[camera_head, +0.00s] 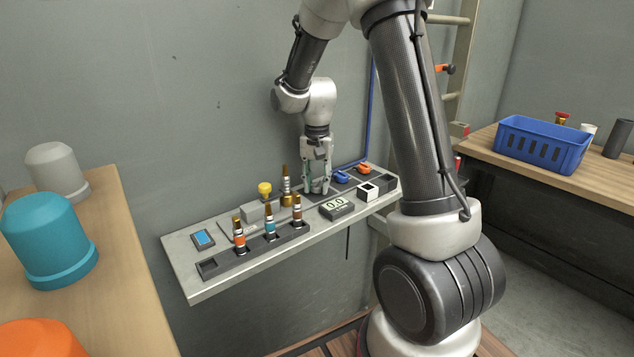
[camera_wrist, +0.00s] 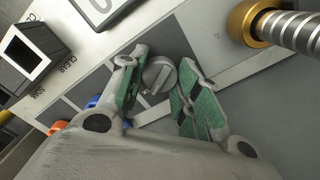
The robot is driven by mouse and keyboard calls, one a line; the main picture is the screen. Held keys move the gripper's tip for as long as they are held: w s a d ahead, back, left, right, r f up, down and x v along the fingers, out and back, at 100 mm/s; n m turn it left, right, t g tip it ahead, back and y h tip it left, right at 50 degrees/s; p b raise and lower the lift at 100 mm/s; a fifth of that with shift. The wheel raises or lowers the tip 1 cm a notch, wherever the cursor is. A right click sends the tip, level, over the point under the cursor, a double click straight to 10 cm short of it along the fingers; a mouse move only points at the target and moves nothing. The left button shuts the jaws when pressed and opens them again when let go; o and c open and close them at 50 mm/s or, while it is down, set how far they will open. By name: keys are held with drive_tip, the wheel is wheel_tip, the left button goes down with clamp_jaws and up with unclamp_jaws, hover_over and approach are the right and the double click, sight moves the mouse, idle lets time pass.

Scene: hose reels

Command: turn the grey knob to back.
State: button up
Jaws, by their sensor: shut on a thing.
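The grey knob (camera_wrist: 158,76) is round with a raised bar across its top. It sits on a dark and pale grey panel in the wrist view, between the green-padded fingers of my gripper (camera_wrist: 162,60). My gripper is shut on the knob. In the head view my gripper (camera_head: 317,188) points down at the wall shelf (camera_head: 215,275), and its fingers hide the knob there. Which label the knob's bar points to cannot be read.
A brass-based ribbed fitting (camera_wrist: 275,25) stands close beside my fingers. A display box (camera_head: 337,207) reading 0.0, a black-and-white switch box (camera_head: 369,192), a blue valve (camera_head: 341,177) and an orange valve (camera_head: 364,169) are near. A rack (camera_head: 208,269) holds several fittings.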

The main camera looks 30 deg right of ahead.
sight(317, 182)
drive_tip(key=o, duration=1.1)
drive_tip(key=shift+c, duration=0.2)
wheel_tip(317, 182, up, 12)
